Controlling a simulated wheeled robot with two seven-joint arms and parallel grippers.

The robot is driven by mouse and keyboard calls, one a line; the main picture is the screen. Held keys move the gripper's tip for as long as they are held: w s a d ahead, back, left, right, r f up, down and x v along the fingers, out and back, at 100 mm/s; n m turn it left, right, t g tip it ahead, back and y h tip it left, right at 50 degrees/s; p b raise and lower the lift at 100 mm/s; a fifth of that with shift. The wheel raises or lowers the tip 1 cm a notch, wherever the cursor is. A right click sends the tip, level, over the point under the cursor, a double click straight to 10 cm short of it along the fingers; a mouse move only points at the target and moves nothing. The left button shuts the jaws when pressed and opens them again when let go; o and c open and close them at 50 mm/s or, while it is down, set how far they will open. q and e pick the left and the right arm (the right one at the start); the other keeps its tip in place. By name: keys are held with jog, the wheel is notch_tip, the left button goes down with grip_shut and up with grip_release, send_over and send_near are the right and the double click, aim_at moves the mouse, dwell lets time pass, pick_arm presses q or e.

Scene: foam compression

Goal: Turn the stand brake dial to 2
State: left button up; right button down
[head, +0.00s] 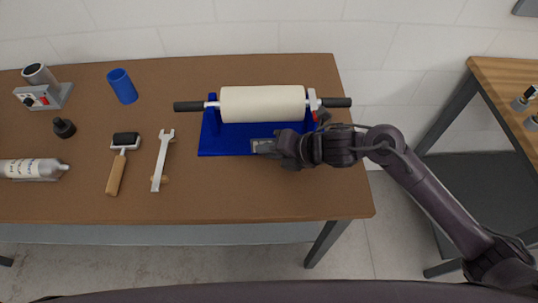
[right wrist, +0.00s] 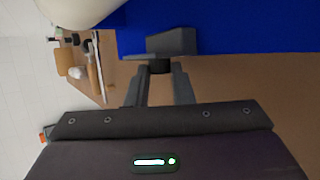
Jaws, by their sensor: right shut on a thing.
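A blue stand (head: 222,138) on the brown table holds a cream foam roll (head: 262,104) on a bar with black handles. A grey block (head: 262,145) sits at the stand's front edge and also shows in the right wrist view (right wrist: 172,43). My right gripper (head: 277,150) is at this block. In the right wrist view its fingers (right wrist: 160,75) are shut on a small dark knob (right wrist: 160,66), which appears to be the brake dial. Any dial marks are hidden or too small to read. My left gripper is not in view.
On the left of the table are a wrench (head: 162,160), a hand roller (head: 121,160), a blue cup (head: 123,86), a bottle (head: 32,169), a black knobbed item (head: 63,127) and a grey device (head: 43,92). The table front (head: 250,195) is clear. Another table (head: 500,75) stands right.

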jog(key=shift+f+y, duration=0.1)
jog(key=shift+y, duration=0.2)
jog(key=c, duration=1.3)
grip_release()
jog(key=shift+s, duration=0.1)
jog(key=shift+o, duration=0.2)
jog(key=b+v, duration=0.1)
jog(key=v, duration=0.6)
jog(key=shift+f+b, duration=0.1)
jog(key=shift+b, duration=0.25)
jog(key=shift+s+d+r, duration=0.15)
jog(key=shift+d+r, duration=0.2)
